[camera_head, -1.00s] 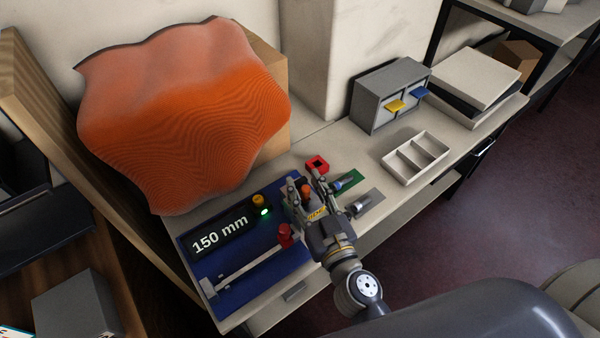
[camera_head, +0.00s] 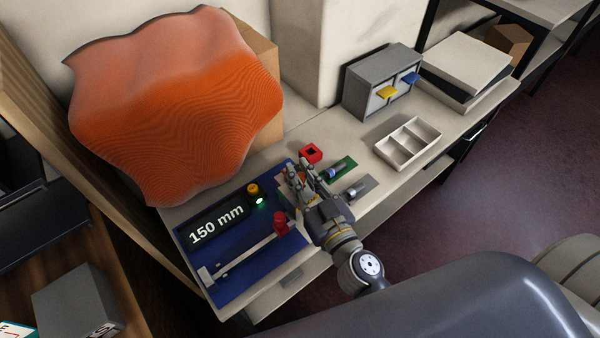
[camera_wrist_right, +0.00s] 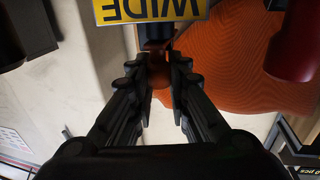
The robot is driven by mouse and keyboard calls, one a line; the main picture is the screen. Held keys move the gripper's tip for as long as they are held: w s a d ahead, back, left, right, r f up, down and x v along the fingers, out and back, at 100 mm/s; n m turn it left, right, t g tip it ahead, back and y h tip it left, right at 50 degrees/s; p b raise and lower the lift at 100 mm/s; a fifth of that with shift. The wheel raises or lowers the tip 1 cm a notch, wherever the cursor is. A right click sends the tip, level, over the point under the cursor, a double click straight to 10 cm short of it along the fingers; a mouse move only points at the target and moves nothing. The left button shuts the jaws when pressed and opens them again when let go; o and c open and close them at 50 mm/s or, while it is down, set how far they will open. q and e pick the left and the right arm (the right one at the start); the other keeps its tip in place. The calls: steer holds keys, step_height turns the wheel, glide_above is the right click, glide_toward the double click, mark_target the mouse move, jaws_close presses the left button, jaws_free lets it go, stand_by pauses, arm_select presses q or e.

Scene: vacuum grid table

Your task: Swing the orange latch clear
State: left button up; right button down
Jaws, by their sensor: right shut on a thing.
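My right gripper (camera_head: 298,172) is over the right part of the blue board (camera_head: 252,278) on the table. In the right wrist view its fingers (camera_wrist_right: 158,80) are shut on a small orange piece (camera_wrist_right: 159,84), which looks like the orange latch. Only part of that piece shows between the fingertips, and a dark part sits behind it. In the head view the fingers hide most of the latch, so its angle cannot be told. A yellow label reading "WIDE" (camera_wrist_right: 152,9) is close ahead of the fingertips. My left gripper is not in view.
A red knob (camera_head: 280,222) on a slide rail stands left of the gripper. A "150 mm" display (camera_head: 216,226) and a yellow button (camera_head: 253,190) are beyond it. A red square block (camera_head: 310,153) and metal pegs (camera_head: 357,188) are close by. A divided tray (camera_head: 408,143) stands farther right.

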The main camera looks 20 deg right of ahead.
steer(key=n+y+p, duration=0.1)
steer(key=d+n+y+p, duration=0.1)
steer(key=y, duration=0.1)
steer(key=n+g+y+p, duration=0.1)
steer(key=shift+w+d+r, duration=0.2)
steer(key=shift+w+r, duration=0.1)
steer(key=shift+w, duration=0.1)
steer(key=y, duration=0.1)
steer(key=n+g+y+p, duration=0.1)
steer(key=n+y, duration=0.1)
steer(key=shift+w+d+f+g+p, duration=0.15)
steer(key=shift+w+d+g+p, duration=0.2)
steer(key=shift+g, duration=0.05)
arm_select(q)
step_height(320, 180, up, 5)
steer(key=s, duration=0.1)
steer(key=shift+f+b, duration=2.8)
steer(key=shift+b, duration=0.1)
arm_select(e)
steer(key=shift+w+d+f+n+g+y, duration=0.15)
steer(key=shift+w+n+g+y, duration=0.35)
steer(key=shift+n+g+y, duration=1)
steer(key=shift+w+d+n+g+y, duration=0.25)
steer(key=shift+w+n+g+y, duration=0.3)
steer(key=shift+n+g+y, duration=0.9)
steer(key=shift+w+d+f+n+g+y, duration=0.15)
steer(key=shift+w+n+g+y, duration=0.6)
steer(key=shift+g, duration=1.2)
steer(key=shift+s+n, duration=0.25)
steer(key=shift+n, duration=0.05)
